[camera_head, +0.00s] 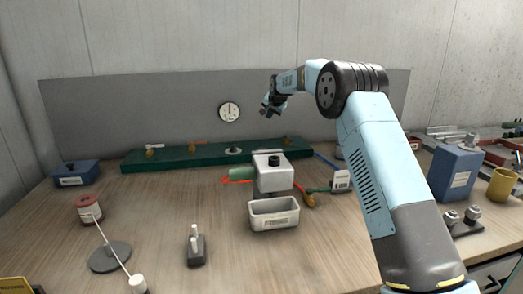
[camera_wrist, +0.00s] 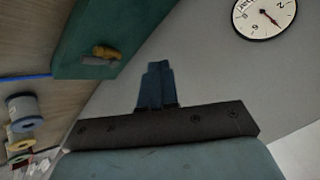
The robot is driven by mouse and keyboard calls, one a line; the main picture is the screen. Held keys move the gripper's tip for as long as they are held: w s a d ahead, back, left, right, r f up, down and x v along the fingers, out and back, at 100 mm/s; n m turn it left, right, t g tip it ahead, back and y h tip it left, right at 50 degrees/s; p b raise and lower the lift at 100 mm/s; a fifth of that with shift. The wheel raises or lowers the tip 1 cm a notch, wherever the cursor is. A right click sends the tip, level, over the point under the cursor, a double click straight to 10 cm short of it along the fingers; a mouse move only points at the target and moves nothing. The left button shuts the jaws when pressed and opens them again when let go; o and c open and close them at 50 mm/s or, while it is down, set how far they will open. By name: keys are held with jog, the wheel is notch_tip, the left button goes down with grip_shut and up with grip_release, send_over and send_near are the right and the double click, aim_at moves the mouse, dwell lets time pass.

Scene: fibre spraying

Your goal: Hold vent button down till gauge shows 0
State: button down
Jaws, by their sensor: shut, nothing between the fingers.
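The round white gauge (camera_head: 229,112) is on the grey back panel. It also shows in the wrist view (camera_wrist: 264,18), cut off at the top, with a red needle; I cannot read its value surely. Below it, a dark round button on a pale base (camera_head: 234,150) sits on the green board; I cannot tell if it is the vent button. A white box with a black knob (camera_head: 274,160) stands in front of the board. My gripper (camera_head: 268,106) is shut and empty, raised right of the gauge, touching nothing. Its closed fingers show in the wrist view (camera_wrist: 158,68).
The green board (camera_head: 185,157) carries brass-coloured valves (camera_head: 152,151). A pale open tray (camera_head: 274,214), a spool (camera_head: 88,210) and a switch (camera_head: 196,247) stand on the table. Blue boxes (camera_head: 76,174) (camera_head: 455,172) stand at both sides.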

jog(key=w+a+f, duration=0.3)
jog(key=w+f, duration=0.1)
jog(key=f, duration=0.1)
jog(key=shift+a+f, duration=0.35)
jog(key=shift+a, duration=0.05)
jog(key=shift+f, duration=0.15)
jog(key=shift+f, duration=4.25)
jog(key=shift+s+f, duration=0.1)
jog(key=shift+f, duration=0.05)
jog(key=shift+f, duration=0.15)
jog(key=shift+f, duration=0.5)
dwell(1.9)
